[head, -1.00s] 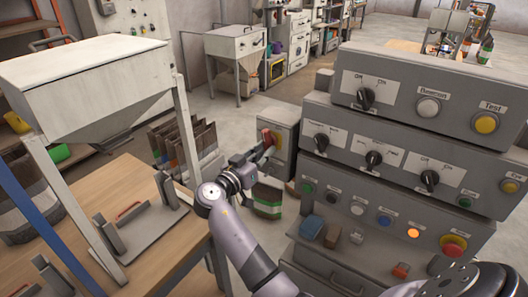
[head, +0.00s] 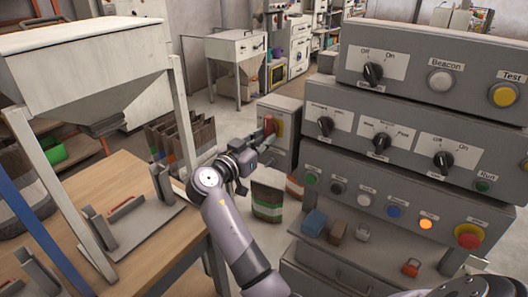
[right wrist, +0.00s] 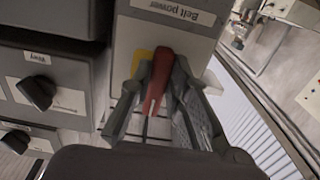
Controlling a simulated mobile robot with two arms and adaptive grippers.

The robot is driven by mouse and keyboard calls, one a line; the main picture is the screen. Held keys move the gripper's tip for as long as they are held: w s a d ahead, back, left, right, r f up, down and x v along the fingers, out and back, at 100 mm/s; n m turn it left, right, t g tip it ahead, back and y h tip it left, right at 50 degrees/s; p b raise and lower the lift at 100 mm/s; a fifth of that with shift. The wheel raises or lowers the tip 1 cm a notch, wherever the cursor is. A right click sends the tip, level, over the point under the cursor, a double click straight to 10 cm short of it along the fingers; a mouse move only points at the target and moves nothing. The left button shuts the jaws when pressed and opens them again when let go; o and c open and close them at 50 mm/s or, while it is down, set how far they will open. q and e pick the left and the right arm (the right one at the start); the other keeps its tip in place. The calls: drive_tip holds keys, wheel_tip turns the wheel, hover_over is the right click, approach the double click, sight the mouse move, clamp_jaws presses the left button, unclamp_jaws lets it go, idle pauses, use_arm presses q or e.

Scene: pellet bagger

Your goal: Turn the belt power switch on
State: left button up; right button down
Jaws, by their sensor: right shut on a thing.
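The belt power switch is a red handle (right wrist: 160,75) on a yellow plate, on a grey box (head: 285,107) labelled "Belt power" in the right wrist view. The red handle also shows in the head view (head: 269,125). My right gripper (head: 265,138) is at the front of that box, shut on the handle. In the right wrist view its two fingers (right wrist: 157,92) lie on either side of the handle. The fingers and the handle's tilt hide part of the yellow plate. My left gripper is not in view.
A grey control console (head: 405,150) with knobs and buttons stands to the right. A wooden table (head: 150,235) with a hopper (head: 85,65) above it is on the left. Bags stand on the floor by the box, one with a green band (head: 267,203).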

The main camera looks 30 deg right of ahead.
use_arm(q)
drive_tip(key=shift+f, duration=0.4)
use_arm(e)
drive_tip(key=shift+r, duration=0.1)
drive_tip(key=c, duration=1.5)
unclamp_jaws()
wheel_tip(320, 180, up, 10)
drive_tip(key=shift+f, duration=0.1)
drive_tip(key=shift+a, duration=0.15)
